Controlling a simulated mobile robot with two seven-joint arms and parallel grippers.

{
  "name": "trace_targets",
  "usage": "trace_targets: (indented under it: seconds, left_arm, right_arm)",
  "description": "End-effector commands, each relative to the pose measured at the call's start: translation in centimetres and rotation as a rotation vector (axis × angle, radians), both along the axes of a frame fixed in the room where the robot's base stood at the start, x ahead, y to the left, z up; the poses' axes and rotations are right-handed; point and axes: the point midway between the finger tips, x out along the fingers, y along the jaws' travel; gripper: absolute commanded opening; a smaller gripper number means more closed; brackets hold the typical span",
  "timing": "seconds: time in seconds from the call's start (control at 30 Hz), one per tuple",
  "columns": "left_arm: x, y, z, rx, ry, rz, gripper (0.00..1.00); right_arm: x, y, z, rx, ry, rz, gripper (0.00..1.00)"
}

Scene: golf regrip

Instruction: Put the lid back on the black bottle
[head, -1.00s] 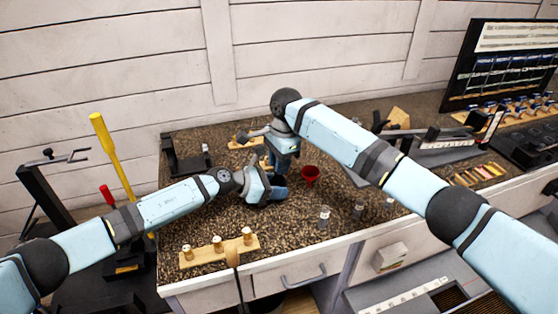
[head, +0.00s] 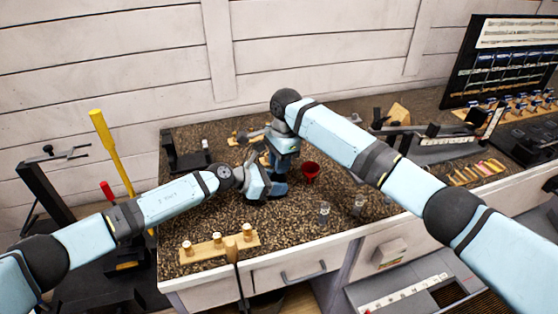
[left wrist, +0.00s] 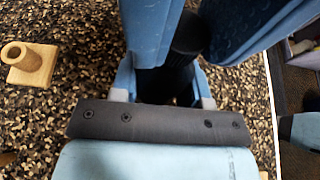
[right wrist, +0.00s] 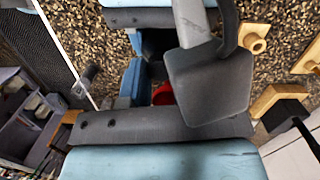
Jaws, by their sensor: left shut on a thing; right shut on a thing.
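My left gripper (head: 277,189) is shut on the black bottle (left wrist: 165,85), which shows dark between its fingers in the left wrist view. My right gripper (head: 283,168) is directly above it, pointing down. In the left wrist view a black ribbed piece, seemingly the lid (left wrist: 188,38), sits between the right gripper's blue fingers, just above the bottle. The two grippers are very close together. They hide most of the bottle and lid in the head view. I cannot tell whether lid and bottle touch.
A red cup (head: 311,173) stands just right of the grippers. Small clear containers (head: 323,212) stand near the bench's front edge. A wooden rack (head: 215,247) lies at the front left. Clamps and tools crowd the right side. Speckled bench top (head: 205,215) is free on the left.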

Motion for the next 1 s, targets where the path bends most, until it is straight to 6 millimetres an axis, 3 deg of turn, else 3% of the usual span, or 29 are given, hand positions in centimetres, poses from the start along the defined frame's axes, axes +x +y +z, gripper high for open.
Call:
trace_targets:
  seconds: [0.17,0.5,0.67,0.93,0.97,1.0]
  left_arm:
    - [0.00,-0.01,-0.01,0.000,0.000,0.000,0.00]
    - [-0.01,-0.01,-0.01,0.000,0.000,0.000,0.00]
    - [-0.02,-0.01,-0.01,0.000,0.000,0.000,0.00]
    - [-0.01,0.00,-0.02,0.000,0.000,0.000,0.00]
    - [-0.01,0.00,-0.03,0.000,0.000,0.000,0.00]
    - [-0.01,0.00,-0.03,0.000,0.000,0.000,0.00]
  right_arm:
    - [-0.18,0.18,-0.08,0.003,0.002,-0.232,0.03]
    - [-0.24,0.23,-0.04,0.004,0.003,-0.989,0.03]
    - [-0.17,0.05,-0.01,0.001,0.001,-1.118,0.03]
    - [-0.13,0.00,0.01,0.000,0.000,-1.122,0.03]
    - [-0.13,0.00,0.01,0.000,0.000,-1.122,0.32]
    - [-0.13,0.00,0.01,-0.001,0.000,-1.122,0.41]
